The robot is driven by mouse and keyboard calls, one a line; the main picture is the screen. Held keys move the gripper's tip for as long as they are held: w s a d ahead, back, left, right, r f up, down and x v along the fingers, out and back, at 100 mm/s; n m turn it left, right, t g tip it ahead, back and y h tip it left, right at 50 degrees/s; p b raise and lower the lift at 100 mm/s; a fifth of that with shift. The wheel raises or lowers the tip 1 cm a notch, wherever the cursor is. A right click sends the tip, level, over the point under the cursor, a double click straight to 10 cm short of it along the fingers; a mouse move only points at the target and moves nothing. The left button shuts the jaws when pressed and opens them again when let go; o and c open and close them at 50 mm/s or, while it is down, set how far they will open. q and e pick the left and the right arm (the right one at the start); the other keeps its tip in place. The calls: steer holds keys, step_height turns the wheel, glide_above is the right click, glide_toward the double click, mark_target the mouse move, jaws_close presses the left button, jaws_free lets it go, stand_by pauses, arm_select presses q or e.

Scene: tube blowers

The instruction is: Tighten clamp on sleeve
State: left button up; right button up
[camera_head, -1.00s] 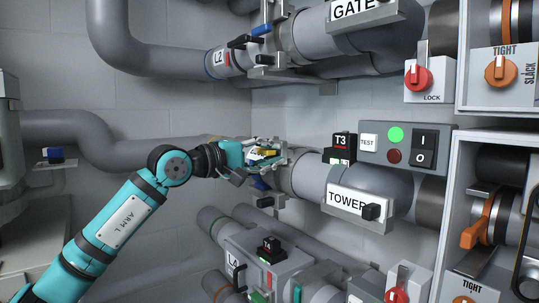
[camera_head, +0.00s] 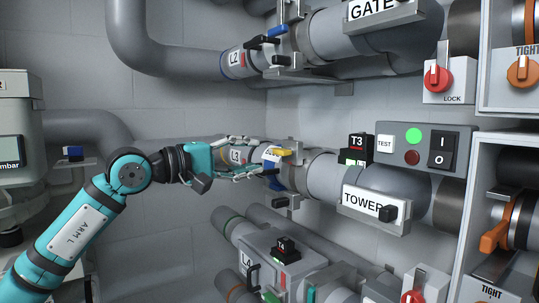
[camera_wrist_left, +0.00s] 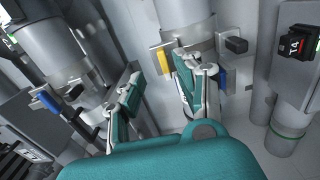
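My left gripper (camera_head: 262,157) reaches in from the left at the middle pipe. Its fingers are spread with nothing between them, and they also show apart in the left wrist view (camera_wrist_left: 160,88). Just right of the fingertips, a metal clamp (camera_head: 296,165) sits around the end of the grey TOWER pipe. It has a yellow lever (camera_head: 282,152) and a blue tab beside it. In the wrist view the yellow lever (camera_wrist_left: 163,60) and a blue handle (camera_wrist_left: 222,78) flank the sleeve (camera_wrist_left: 185,15), close to the right-hand finger. Contact is unclear. My right gripper is out of view.
Above is the GATE pipe with a clamp and blue lever (camera_head: 278,31). Right stand a control box (camera_head: 424,148) with a lit green lamp and a red LOCK switch (camera_head: 437,76). Lower pipes with a junction box (camera_head: 270,262) lie below. Free room is narrow between pipes.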

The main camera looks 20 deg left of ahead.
arm_select(q)
steer(key=shift+v, duration=1.45)
steer(key=shift+d, duration=0.1)
